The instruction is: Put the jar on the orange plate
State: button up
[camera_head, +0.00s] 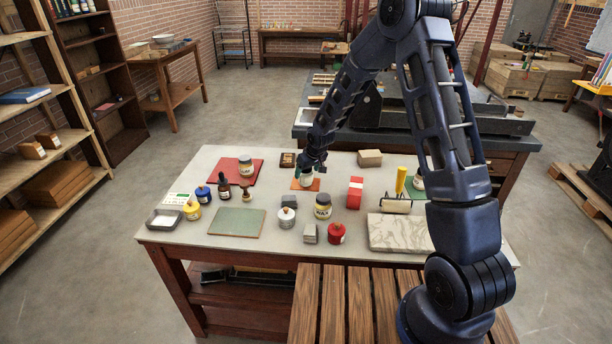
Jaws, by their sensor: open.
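A small pale jar (306,180) stands upright on the orange plate (296,186), toward the back middle of the table. My gripper (308,169) is open and comes down at the jar's top, hiding its upper part. I cannot tell whether the fingers touch the jar. The plate's orange surface shows on both sides of the jar.
A green plate (237,222) lies bare at the front left. Several small bottles stand left.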

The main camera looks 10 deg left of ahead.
jog(key=s+d+r+m+h, duration=0.1)
jog(key=s+d+r, duration=0.3)
jog(key=d+r, duration=0.45)
jog(key=s+d+r+m+t+h, duration=0.15)
jog(key=s+d+r, duration=0.25)
jog(key=d+r, duration=0.5)
jog(key=s+d+r+m, duration=0.2)
jog(key=s+d+r, duration=0.4)
jog(key=r, duration=0.4)
jog(key=s+d+r+m, duration=0.2)
jog(key=s+d, duration=0.4)
jog(key=s, duration=0.4)
jog(key=s+d+r+m, duration=0.1)
jog(key=s+d+r, duration=0.3)
jog(key=s+d, duration=0.3)
jog(key=s, duration=0.3)
jog(key=shift+s+d+r+m, duration=0.3)
jog(key=shift+r+m, duration=0.05)
